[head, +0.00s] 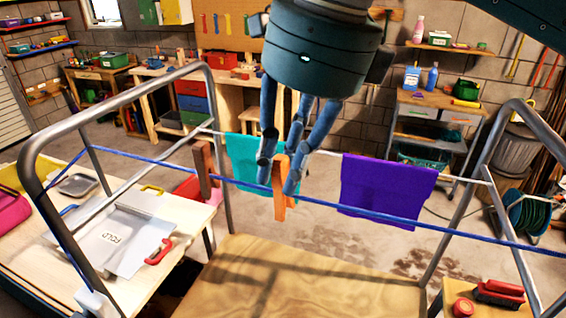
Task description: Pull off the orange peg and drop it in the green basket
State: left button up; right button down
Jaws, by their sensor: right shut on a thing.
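The orange peg (280,205) sits upright at the blue line (330,203) in the middle of the head view. My right gripper (278,180) comes down from above with its fingers on both sides of the peg, shut on it. The peg's upper part is partly hidden between the fingers. The peg still appears to be at the line; I cannot tell whether it grips it. I cannot make out the green basket for certain. My left gripper is not in view.
A teal cloth (243,158) and a purple cloth (388,184) hang close by. Grey tube frames (208,90) stand on both sides. A wooden board (320,285) lies below. A table (60,255) with a folding board is at left.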

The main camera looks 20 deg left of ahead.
jog(key=shift+r+p, duration=1.6)
jog(key=shift+r, duration=1.4)
